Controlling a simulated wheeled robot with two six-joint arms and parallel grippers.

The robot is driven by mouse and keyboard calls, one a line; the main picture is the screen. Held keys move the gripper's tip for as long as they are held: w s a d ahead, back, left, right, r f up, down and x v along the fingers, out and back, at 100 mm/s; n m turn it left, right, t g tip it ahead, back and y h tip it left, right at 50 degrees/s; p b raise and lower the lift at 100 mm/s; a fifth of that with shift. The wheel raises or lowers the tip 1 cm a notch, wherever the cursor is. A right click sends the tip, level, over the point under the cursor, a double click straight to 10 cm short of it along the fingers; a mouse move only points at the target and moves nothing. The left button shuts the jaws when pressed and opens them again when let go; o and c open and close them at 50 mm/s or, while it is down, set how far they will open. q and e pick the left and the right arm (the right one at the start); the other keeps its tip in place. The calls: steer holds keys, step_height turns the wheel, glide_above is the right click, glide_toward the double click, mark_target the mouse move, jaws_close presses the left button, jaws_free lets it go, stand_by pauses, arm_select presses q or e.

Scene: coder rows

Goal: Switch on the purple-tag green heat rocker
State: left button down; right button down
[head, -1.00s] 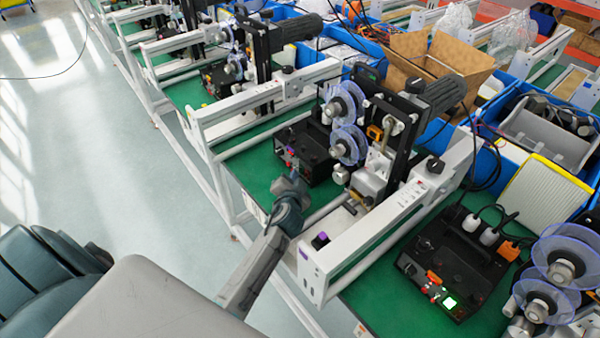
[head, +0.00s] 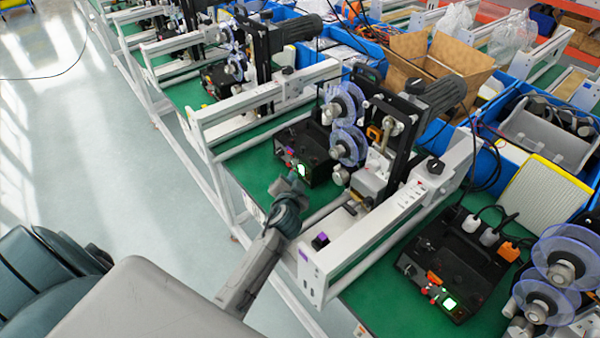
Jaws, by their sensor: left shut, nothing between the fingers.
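A black control box (head: 318,150) stands on the green bench top in the middle, on the coder with a purple tag (head: 320,241) at the front of its white frame. A small green light (head: 301,170) glows on the box's front face, with small red and pale controls (head: 289,154) to its left. The green heat rocker itself is too small to make out apart from this glow. My left gripper (head: 293,179) is shut and empty, just in front of the box near the glow; I cannot tell whether it touches. My right gripper is not in view.
A second black control box (head: 455,262), with its own green light (head: 450,304), stands at the right. The white coder frame (head: 395,222) and clear reels (head: 347,145) are close to my left arm. An open cardboard box (head: 440,65) is behind. The floor at left is clear.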

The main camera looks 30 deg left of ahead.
arm_select(q)
steer(key=shift+s+a+r, duration=0.1)
steer(key=shift+s, duration=0.15)
steer(key=shift+s+a+r+p, duration=0.2)
steer(key=shift+s+a, duration=0.1)
steer(key=shift+s, duration=0.45)
steer(key=shift+s+a+r+p, duration=0.15)
steer(key=shift+s+a, duration=0.2)
steer(key=shift+s, duration=0.4)
steer(key=shift+s+a+r+p, duration=0.1)
steer(key=shift+s+a+p, duration=0.15)
steer(key=shift+s, duration=0.5)
steer(key=shift+f, duration=0.1)
